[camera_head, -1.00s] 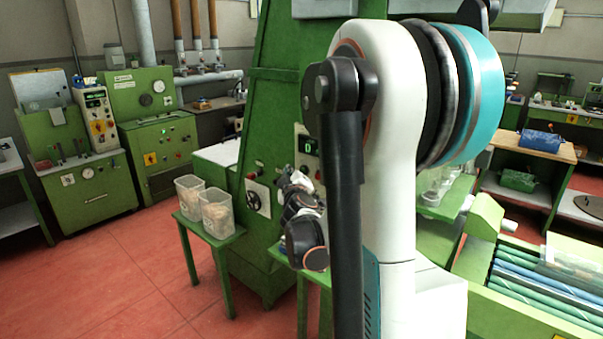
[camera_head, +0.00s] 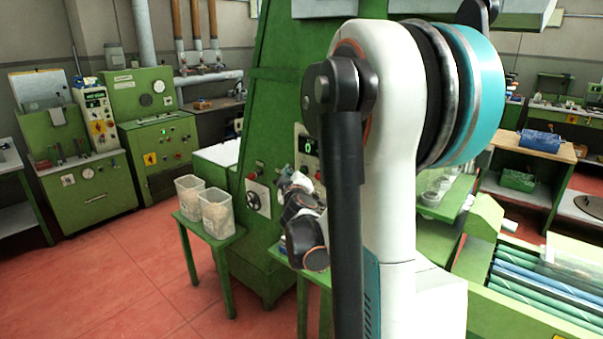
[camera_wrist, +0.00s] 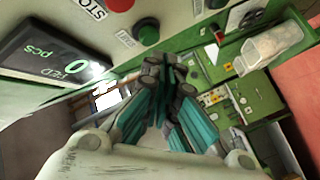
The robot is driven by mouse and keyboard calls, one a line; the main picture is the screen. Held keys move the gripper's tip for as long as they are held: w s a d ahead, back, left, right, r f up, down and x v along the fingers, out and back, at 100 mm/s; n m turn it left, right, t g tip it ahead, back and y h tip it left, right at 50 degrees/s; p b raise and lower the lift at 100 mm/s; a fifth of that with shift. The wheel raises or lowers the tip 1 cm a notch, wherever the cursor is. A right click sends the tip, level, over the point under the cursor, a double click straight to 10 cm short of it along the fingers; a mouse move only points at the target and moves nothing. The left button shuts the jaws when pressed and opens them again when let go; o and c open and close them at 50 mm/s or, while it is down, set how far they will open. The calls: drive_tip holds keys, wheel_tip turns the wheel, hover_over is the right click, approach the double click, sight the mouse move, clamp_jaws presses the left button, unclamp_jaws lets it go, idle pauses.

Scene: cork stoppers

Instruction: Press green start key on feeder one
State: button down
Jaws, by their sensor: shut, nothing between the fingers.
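The green start key (camera_wrist: 147,32) is a round green button on the pale control panel in the wrist view, with a label beside it. My gripper (camera_wrist: 170,72) is shut and empty, its dark fingertips close beside the key in the picture. I cannot tell whether they touch it. A red button (camera_wrist: 120,4) with a STOP label lies near the key. A black display (camera_wrist: 58,58) shows a green 0 with "pcs" and "FED". The head view shows the display (camera_head: 308,146) on the green machine; the key is not discernible there and my arm covers part of the panel.
Two clear bins (camera_head: 217,213) stand on a small green table (camera_head: 227,240) left of the machine. One bin (camera_wrist: 272,47) shows in the wrist view. Red floor (camera_head: 110,285) is open at left.

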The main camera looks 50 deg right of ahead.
drive_tip(key=shift+d, duration=0.15)
drive_tip(key=shift+d, duration=0.3)
drive_tip(key=shift+d, duration=0.4)
idle(0.8)
drive_tip(key=shift+a, duration=0.85)
drive_tip(key=shift+s+a, duration=0.2)
drive_tip(key=shift+a, duration=2.3)
